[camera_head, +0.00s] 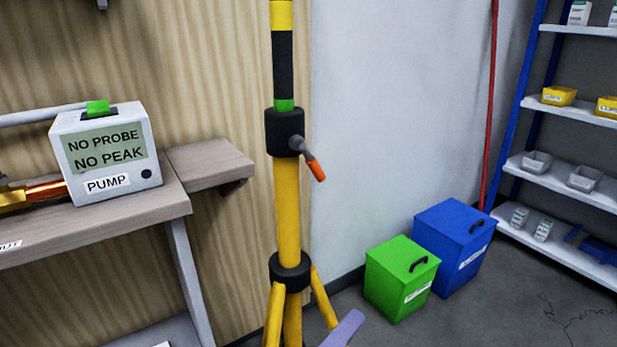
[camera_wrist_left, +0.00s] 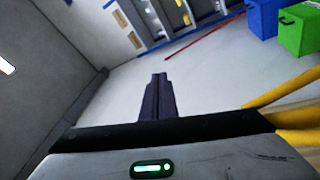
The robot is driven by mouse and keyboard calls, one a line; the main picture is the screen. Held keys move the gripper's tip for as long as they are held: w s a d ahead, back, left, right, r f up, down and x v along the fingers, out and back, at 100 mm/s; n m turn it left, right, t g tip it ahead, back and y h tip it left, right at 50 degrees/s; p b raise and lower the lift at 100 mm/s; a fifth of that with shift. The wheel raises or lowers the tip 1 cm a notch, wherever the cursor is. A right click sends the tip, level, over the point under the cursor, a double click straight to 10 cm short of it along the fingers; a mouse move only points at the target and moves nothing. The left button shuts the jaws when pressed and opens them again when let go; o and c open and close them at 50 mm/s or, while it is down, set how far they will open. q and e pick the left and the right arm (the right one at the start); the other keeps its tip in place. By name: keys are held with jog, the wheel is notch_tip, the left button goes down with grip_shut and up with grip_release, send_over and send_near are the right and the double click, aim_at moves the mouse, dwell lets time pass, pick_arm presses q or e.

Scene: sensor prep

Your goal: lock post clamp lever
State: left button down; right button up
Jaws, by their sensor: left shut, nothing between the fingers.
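The post (camera_head: 288,205) is a yellow pole with a black and yellow upper section, upright on yellow tripod legs. A black clamp collar (camera_head: 284,133) sits round it. Its lever (camera_head: 315,168), grey with an orange tip, sticks out to the right and slants down. My left gripper (camera_head: 350,320) shows as a lilac finger tip at the bottom edge, low right of the post and well below the lever, apart from it. In the left wrist view its dark fingers (camera_wrist_left: 157,97) are together and empty. My right gripper is not in view.
A grey bench (camera_head: 110,222) at left carries a box labelled PUMP (camera_head: 104,152). Green (camera_head: 399,280) and blue (camera_head: 450,248) bins stand on the floor at right. Shelves (camera_head: 565,175) are at far right. Yellow tripod legs (camera_wrist_left: 295,115) show close by in the wrist view.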

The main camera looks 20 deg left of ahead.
pick_arm(q)
jog(key=w+a+r+n+t+y+p, duration=0.1)
jog(key=a+r+n+t+y+p, duration=0.2)
jog(key=a+n+y, duration=0.6)
notch_tip(320, 180, up, 3)
jog(key=n+t, duration=0.1)
jog(key=n, duration=0.2)
jog(key=shift+w+a+f+n+y, duration=0.15)
jog(key=shift+w+a+n+y, duration=0.15)
jog(key=shift+w+a+y, duration=0.1)
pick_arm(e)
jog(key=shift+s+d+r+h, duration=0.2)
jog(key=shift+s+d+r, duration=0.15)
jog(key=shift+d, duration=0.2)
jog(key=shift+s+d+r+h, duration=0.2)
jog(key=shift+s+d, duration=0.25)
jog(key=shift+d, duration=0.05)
pick_arm(q)
jog(key=p, duration=0.2)
send_near(315, 174)
jog(key=x, duration=0.5)
jog(key=shift+s, duration=0.1)
jog(key=shift+x, duration=0.85)
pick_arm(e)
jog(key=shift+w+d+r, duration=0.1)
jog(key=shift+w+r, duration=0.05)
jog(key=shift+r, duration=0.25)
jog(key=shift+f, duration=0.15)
